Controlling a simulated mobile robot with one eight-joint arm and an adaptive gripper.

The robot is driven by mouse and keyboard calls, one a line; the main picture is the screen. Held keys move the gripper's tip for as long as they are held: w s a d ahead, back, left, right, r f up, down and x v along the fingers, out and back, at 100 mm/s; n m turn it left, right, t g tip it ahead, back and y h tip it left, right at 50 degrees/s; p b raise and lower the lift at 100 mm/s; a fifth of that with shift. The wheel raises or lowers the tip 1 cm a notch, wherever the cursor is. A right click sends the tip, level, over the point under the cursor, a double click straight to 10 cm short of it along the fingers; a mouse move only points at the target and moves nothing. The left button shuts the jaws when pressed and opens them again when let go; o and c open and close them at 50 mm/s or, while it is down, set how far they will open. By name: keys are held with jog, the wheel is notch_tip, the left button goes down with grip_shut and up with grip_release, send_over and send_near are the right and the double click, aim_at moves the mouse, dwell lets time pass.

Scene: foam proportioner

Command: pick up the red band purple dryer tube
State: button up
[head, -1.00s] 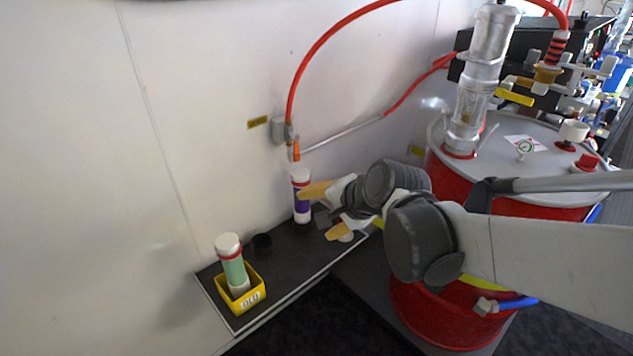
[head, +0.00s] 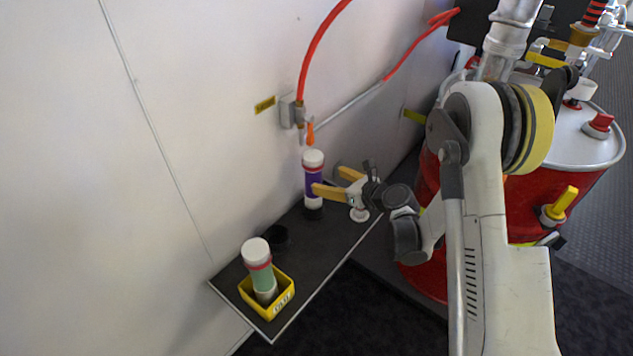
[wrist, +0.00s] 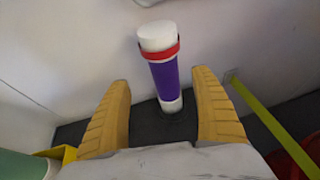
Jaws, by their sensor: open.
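The purple dryer tube (head: 314,183) stands upright on the black shelf, its lower end in a dark round holder (head: 313,212). It has a white cap and a red band just below it. My gripper (head: 328,181) is open, with yellow fingers pointing at the tube from the right. One fingertip overlaps the tube's right edge in the head view; I cannot tell if it touches. In the wrist view the tube (wrist: 163,80) shows in the gap between the spread fingers (wrist: 162,90), farther away than their tips. Nothing is held.
A green tube (head: 262,278) with a red band leans in a yellow labelled box (head: 245,292) on the shelf (head: 300,249). An empty dark holder (head: 277,237) stands between the tubes. A wall valve with an orange handle (head: 310,134) hangs just above the purple tube. A red drum (head: 570,190) stands right.

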aim_at(319, 175)
jog(key=b+x, duration=0.3)
jog(key=x, duration=0.5)
jog(key=shift+w+f, duration=0.15)
jog(key=shift+w, duration=0.25)
jog(key=shift+w+a, duration=0.2)
jog(key=c, duration=1.5)
